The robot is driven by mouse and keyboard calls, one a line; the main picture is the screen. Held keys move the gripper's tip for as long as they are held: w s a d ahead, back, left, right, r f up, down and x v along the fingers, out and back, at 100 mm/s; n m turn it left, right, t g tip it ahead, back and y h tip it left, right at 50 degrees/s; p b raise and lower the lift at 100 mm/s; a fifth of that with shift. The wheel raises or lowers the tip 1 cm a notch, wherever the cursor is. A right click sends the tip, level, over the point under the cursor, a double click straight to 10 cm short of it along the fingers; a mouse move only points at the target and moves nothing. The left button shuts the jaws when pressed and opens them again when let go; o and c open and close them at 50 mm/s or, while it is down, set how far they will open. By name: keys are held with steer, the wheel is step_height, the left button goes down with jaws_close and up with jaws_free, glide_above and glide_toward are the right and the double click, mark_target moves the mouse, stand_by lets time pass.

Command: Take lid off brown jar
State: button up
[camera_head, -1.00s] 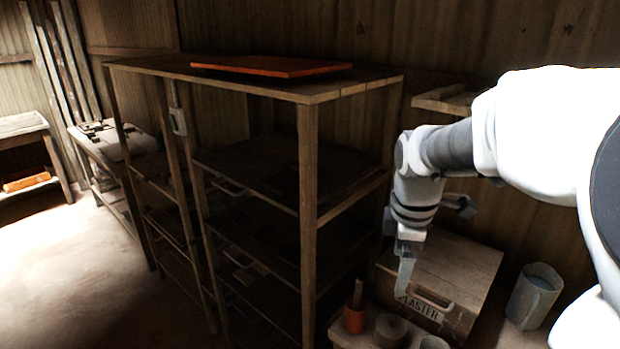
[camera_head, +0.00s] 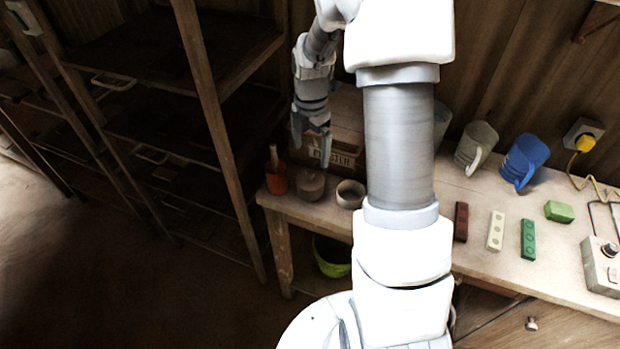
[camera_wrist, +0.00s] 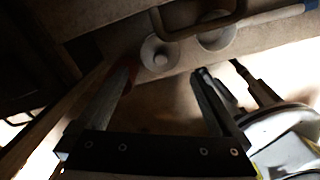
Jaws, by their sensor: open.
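A squat grey-brown jar (camera_head: 311,188), with its lid on, stands near the left end of the wooden bench in the head view. In the wrist view the round lid (camera_wrist: 158,54) with its small knob shows from above, near the finger ends. My gripper (camera_head: 311,150) points down above the jar, open, with nothing between its fingers. In the wrist view my gripper (camera_wrist: 165,72) has the lid knob lying beyond and between its fingertips; I see no contact. The gap in height is hard to judge.
A wooden plaster box (camera_head: 345,150) stands behind. Shelving (camera_head: 215,100) rises on the left. Mugs and coloured blocks lie further right.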

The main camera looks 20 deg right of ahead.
mark_target(310, 172)
step_height(310, 172, down, 9)
steer(key=shift+s+a+r+p, duration=0.1)
steer(key=shift+p, duration=0.2)
steer(key=c, duration=1)
